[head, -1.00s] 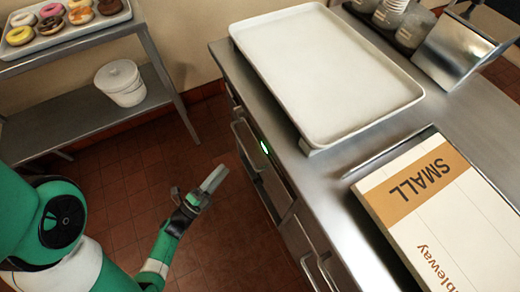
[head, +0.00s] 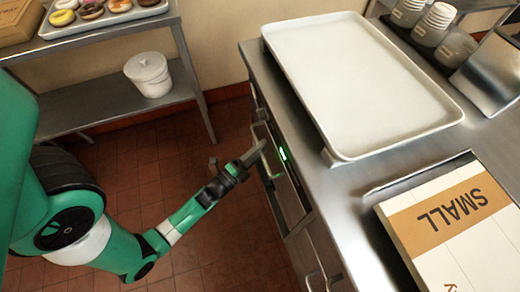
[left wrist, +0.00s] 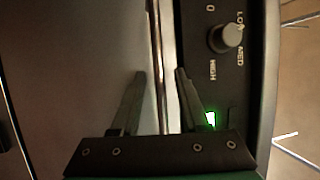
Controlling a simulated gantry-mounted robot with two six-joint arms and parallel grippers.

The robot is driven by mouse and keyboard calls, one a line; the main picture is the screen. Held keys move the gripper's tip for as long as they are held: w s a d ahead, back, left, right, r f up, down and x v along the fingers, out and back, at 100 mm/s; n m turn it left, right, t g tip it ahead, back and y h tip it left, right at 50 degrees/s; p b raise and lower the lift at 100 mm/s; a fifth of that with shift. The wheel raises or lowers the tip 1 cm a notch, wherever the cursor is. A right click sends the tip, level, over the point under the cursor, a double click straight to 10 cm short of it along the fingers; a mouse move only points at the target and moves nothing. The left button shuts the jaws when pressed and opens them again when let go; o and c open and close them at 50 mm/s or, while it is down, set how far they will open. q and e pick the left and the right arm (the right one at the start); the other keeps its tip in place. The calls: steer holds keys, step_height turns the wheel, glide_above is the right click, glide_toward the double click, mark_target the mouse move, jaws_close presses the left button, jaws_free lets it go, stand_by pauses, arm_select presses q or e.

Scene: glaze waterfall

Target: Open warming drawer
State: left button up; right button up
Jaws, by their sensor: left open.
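The warming drawer (head: 292,190) is in the front of the steel counter, with a lit green light, and it looks shut. Its bar handle (head: 268,160) stands out from the front. My left gripper (head: 237,157) is at the handle, open. In the left wrist view the handle (left wrist: 155,25) runs upright between the two fingers (left wrist: 158,78), with a gap on either side. I cannot tell how deep the fingers reach past it. A control knob (left wrist: 228,37) and the green light (left wrist: 210,119) show right of the handle. My right gripper is not in view.
A white tray (head: 360,80) lies on the counter (head: 350,185) above the drawer. A box marked SMALL (head: 450,225) is nearer. Cups (head: 438,22) stand at the back. A shelf with a donut tray and a white bucket (head: 149,75) is at the left. The tiled floor before the drawer is clear.

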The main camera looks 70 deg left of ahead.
arm_select(q)
jaws_close()
stand_by(1.4)
